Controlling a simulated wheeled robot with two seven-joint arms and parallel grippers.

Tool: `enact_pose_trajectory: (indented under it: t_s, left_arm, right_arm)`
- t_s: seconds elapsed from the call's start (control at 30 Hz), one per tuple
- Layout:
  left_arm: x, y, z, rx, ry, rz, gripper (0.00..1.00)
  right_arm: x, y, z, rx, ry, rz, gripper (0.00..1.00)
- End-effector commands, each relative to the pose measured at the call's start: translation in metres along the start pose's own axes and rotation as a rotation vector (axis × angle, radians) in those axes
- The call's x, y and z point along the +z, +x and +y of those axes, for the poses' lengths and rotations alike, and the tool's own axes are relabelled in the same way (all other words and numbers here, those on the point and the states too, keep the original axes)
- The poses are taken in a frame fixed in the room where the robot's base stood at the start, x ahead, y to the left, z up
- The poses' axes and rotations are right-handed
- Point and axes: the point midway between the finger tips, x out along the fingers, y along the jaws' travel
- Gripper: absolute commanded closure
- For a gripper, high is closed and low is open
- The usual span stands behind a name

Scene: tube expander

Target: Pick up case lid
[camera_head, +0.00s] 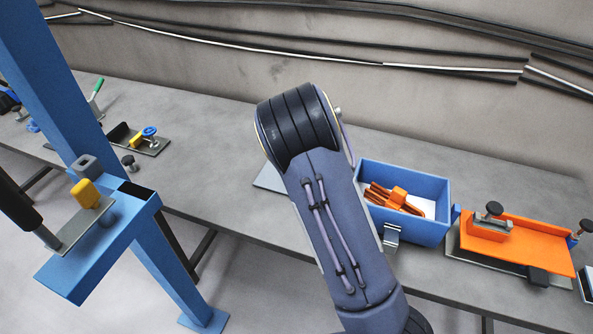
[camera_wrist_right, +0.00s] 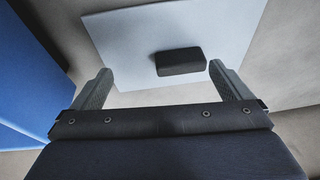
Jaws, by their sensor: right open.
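The case lid looks to be a flat pale grey plate (camera_wrist_right: 130,38) with a black block-shaped handle (camera_wrist_right: 181,61) on it, seen in the right wrist view. In the head view only a corner of a grey plate (camera_head: 268,178) shows on the bench, left of my right arm. My right gripper (camera_wrist_right: 160,78) is open and empty, its two fingers apart on either side of the handle. The handle appears beyond the fingers, with no visible contact. The arm hides the right gripper in the head view. My left gripper is not in view.
A blue open case (camera_head: 433,188) with an orange tool (camera_head: 392,198) stands right of my arm. An orange fixture (camera_head: 540,240) is further right. A blue frame (camera_head: 95,265) with a yellow knob stands at left.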

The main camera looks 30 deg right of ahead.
Motion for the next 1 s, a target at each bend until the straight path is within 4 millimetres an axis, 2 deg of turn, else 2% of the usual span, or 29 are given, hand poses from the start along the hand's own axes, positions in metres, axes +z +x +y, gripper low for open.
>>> enact_pose_trajectory:
  t_s: [0.1,0.2,0.57,0.8,1.0]
  left_arm:
    - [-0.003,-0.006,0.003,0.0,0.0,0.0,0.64]
    - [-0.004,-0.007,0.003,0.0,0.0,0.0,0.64]
    - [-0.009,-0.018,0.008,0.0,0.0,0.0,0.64]
    - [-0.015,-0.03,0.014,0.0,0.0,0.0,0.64]
    - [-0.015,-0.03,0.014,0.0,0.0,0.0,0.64]
  right_arm:
    - [-0.014,0.005,-0.015,0.046,-0.031,0.072,0.02]
    - [-0.019,0.008,-0.021,0.059,-0.038,0.101,0.02]
    - [-0.023,0.044,-0.022,0.064,-0.04,0.106,0.02]
    - [-0.026,0.079,-0.023,0.063,-0.04,0.107,0.02]
    - [-0.025,0.087,-0.023,0.06,-0.04,0.106,0.02]
